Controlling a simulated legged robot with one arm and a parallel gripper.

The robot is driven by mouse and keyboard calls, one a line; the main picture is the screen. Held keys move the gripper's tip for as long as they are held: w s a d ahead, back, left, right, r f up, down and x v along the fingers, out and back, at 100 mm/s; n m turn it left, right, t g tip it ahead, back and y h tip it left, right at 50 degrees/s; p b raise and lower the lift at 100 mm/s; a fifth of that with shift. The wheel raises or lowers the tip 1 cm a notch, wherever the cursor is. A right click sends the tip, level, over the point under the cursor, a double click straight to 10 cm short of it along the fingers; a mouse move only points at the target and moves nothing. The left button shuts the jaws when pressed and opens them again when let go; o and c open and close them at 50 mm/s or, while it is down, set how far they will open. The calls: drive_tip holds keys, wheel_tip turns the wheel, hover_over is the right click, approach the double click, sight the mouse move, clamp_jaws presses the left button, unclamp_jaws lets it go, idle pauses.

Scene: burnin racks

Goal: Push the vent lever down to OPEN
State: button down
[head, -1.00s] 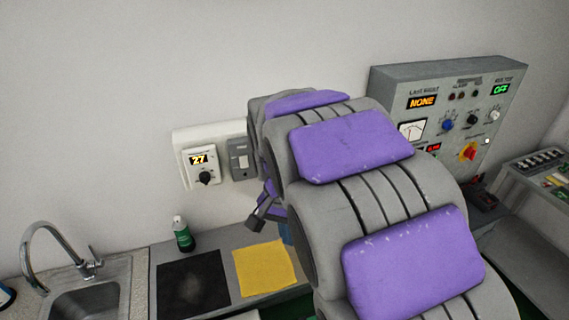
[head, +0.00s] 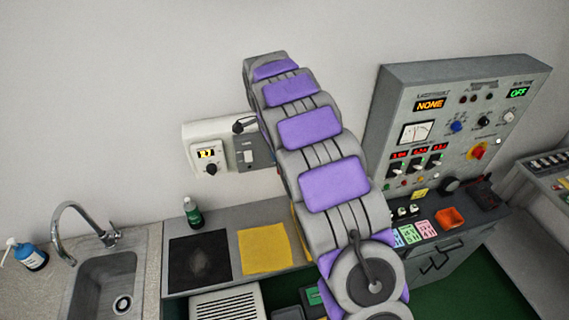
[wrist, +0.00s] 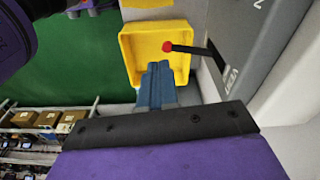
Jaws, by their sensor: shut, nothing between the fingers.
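The vent lever appears in the wrist view as a dark rod with a red ball knob (wrist: 168,47). It sticks out to the left from a grey panel (wrist: 238,45) with partly visible white lettering. My gripper (wrist: 157,66) has blue fingers that are shut and empty. The fingertips show just below and slightly left of the red knob in the picture; I cannot tell whether they touch it. In the head view my arm blocks the middle, and I cannot make out the lever or my fingers there.
A yellow bin (wrist: 130,48) lies behind the fingers in the wrist view. Shelving with cardboard boxes (wrist: 47,118) stands at lower left. The head view shows a sink (head: 103,284), a green bottle (head: 192,212), a yellow cloth (head: 265,249) and a grey control console (head: 395,90).

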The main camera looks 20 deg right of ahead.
drive_tip(key=shift+w+d+m, duration=0.1)
drive_tip(key=shift+w+m, duration=0.2)
drive_tip(key=shift+w, duration=0.35)
drive_tip(key=shift+f, duration=0.1)
drive_tip(key=shift+d+f, duration=0.2)
drive_tip(key=shift+f, duration=1.55)
drive_tip(key=shift+d+f, duration=0.15)
drive_tip(key=shift+f, duration=1.55)
drive_tip(key=shift+s+a+r+b, duration=0.1)
drive_tip(key=shift+a+r+b, duration=0.2)
drive_tip(key=shift+a, duration=0.5)
drive_tip(key=shift+s+a+r+b, duration=0.1)
drive_tip(key=shift+a+r+b, duration=0.15)
drive_tip(key=shift+a, duration=0.55)
